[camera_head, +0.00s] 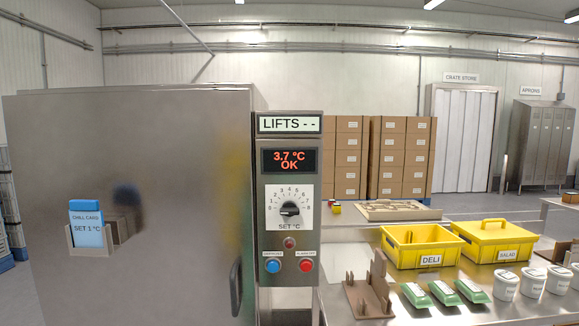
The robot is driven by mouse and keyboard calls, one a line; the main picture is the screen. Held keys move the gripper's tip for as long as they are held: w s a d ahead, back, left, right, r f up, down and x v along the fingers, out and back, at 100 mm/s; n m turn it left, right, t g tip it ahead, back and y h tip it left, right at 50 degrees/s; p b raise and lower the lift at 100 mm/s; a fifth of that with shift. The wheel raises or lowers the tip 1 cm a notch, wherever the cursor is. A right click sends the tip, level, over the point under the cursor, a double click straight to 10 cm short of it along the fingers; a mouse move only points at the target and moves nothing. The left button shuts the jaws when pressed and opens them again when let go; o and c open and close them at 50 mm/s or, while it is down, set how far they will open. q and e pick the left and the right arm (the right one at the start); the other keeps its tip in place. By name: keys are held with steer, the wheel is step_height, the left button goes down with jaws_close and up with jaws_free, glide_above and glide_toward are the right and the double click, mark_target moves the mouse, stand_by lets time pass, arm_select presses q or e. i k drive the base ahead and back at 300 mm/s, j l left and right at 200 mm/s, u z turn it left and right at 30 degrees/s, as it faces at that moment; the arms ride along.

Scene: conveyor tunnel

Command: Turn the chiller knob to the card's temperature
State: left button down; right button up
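The chiller knob (289,210) is a dark round knob on a white dial (301,223) marked 0 to 8, labelled "SET °C". The exact number it points at is too small to tell. Above it, a display (289,160) reads "3.7 °C OK" in red. The blue chill card (87,229) stands in a holder (74,246) on the steel chiller door (150,190) at the left and reads "SET 1 °C". Neither of my grippers is in view.
A blue button (273,266), a red button (306,266) and a small red lamp (290,243) sit below the dial. The door handle (236,288) is left of the panel. Yellow crates (418,263), green packs (443,293) and white tubs (506,286) stand on the right bench.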

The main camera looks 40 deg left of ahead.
mark_target(288, 209)
steer(key=u, duration=1.15)
steer(key=k+l+u, duration=0.1)
steer(key=l, duration=0.15)
